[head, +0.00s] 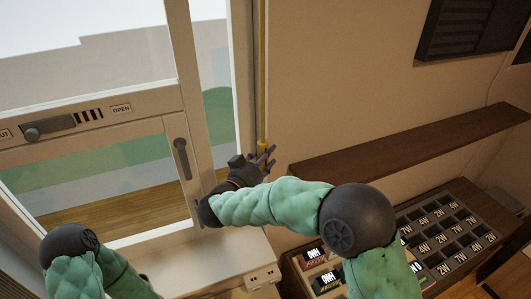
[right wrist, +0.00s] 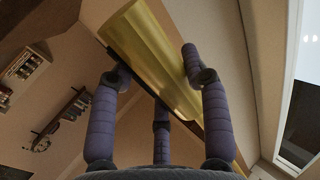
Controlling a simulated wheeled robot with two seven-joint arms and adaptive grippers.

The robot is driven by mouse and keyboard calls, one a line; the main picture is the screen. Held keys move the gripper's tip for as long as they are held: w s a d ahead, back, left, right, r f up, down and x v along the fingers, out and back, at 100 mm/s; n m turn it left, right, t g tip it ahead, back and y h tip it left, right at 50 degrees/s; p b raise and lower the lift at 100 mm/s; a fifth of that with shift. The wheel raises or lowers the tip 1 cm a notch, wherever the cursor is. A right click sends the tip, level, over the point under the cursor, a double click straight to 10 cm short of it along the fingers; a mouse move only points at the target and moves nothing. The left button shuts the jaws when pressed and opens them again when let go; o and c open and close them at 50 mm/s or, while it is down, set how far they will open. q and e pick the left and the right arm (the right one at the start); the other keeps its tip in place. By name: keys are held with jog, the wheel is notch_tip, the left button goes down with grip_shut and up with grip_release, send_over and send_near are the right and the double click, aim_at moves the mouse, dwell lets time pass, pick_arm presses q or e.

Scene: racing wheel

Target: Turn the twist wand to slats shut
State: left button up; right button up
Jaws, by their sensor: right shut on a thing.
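The twist wand (head: 262,75) is a thin, upright, gold-yellow rod beside the right edge of the window frame in the head view. In the right wrist view the wand (right wrist: 155,55) is a broad gold bar running diagonally between my fingers. My right gripper (head: 264,156) is at the wand's lower end, its dark fingers shut on it; the gripper also shows in the wrist view (right wrist: 165,75). The palm side is hidden in the head view. My left arm shows at the lower left, but its gripper is out of view. I cannot make out any blind slats.
The window frame (head: 202,100) stands left of the wand. It carries a dark knob (head: 50,128), short dark bars (head: 89,116) and an OPEN label (head: 121,109). A brown shelf (head: 420,135) and a compartment tray (head: 425,262) lie to the right.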

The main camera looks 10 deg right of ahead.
jog(key=shift+r+m+g+h, duration=0.25)
jog(key=shift+m+g+h, duration=0.15)
jog(key=shift+h, duration=0.1)
jog(key=o, duration=1.1)
jog(key=shift+c, duration=0.2)
jog(key=shift+o, duration=0.6)
jog(key=shift+w+f, duration=0.1)
jog(key=v, duration=1.2)
